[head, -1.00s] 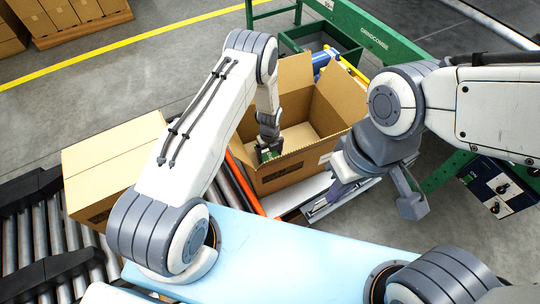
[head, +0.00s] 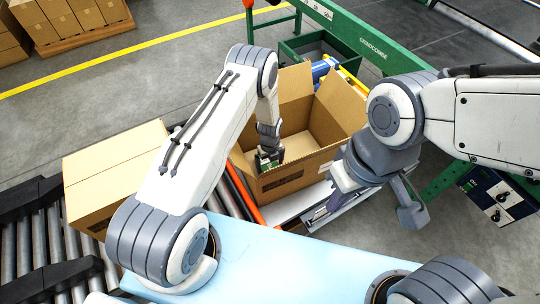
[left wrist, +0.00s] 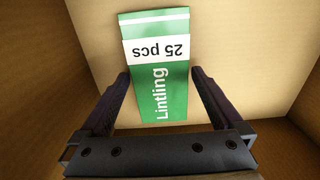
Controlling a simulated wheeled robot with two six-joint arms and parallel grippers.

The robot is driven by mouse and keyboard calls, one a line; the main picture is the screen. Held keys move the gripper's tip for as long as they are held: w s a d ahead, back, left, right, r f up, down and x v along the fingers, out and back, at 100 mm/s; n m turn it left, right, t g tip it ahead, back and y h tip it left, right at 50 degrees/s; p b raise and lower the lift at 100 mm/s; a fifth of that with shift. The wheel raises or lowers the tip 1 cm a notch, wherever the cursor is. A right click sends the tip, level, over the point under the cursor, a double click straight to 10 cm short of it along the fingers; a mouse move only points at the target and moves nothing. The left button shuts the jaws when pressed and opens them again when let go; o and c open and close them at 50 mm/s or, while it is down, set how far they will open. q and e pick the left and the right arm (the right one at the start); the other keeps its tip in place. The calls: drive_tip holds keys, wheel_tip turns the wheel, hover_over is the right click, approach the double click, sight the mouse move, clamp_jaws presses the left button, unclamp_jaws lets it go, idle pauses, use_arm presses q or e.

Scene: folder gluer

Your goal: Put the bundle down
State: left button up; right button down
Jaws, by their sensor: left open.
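The bundle (left wrist: 158,75) is a flat green pack with a white band reading "25 pcs" and the name "Lintling". In the left wrist view it lies inside an open brown carton (head: 292,184), against a bare cardboard surface. My left gripper (left wrist: 158,73) reaches down into the carton, near its left side in the head view (head: 268,163). Its fingers are open, one on each side of the bundle, with narrow gaps showing. My right gripper (head: 325,208) hangs outside the carton at its right front corner; its fingers are partly hidden and their state is unclear.
A closed carton (head: 115,172) stands left on the roller conveyor (head: 55,245). A pale blue surface (head: 270,262) lies in front. A green machine frame (head: 365,38) runs behind the open carton, and a control box (head: 497,198) is at the right. The carton flaps stand up.

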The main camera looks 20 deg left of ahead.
sight(270, 166)
use_arm(q)
wheel_tip(270, 166, up, 11)
drive_tip(key=b, duration=0.1)
drive_tip(key=shift+r, duration=0.15)
idle(0.5)
